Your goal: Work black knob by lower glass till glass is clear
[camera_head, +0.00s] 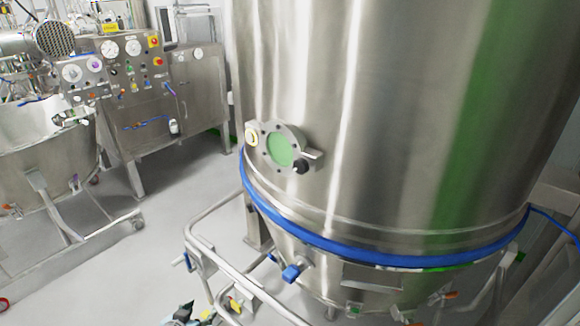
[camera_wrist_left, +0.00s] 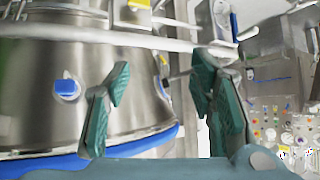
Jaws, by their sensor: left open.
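The lower glass (camera_head: 279,149) is a round, flanged sight glass low on the big steel vessel, and its pane looks an even pale green. The black knob (camera_head: 301,167) sits at its lower right edge, beside a small metal bracket. My left gripper (camera_head: 190,314) shows partly at the bottom edge of the head view, well below and left of the glass, touching neither glass nor knob. In the left wrist view its two teal fingers (camera_wrist_left: 162,65) are spread with nothing between them. The glass and knob cannot be made out there. My right gripper is out of view.
The steel vessel (camera_head: 400,130) has a blue band (camera_head: 345,252) below the glass and a blue-capped fitting (camera_head: 291,272) under that. A tubular rail (camera_head: 225,265) runs between my left gripper and the vessel. A gauge cabinet (camera_head: 150,100) stands behind left; grey floor (camera_head: 180,190) lies clear between.

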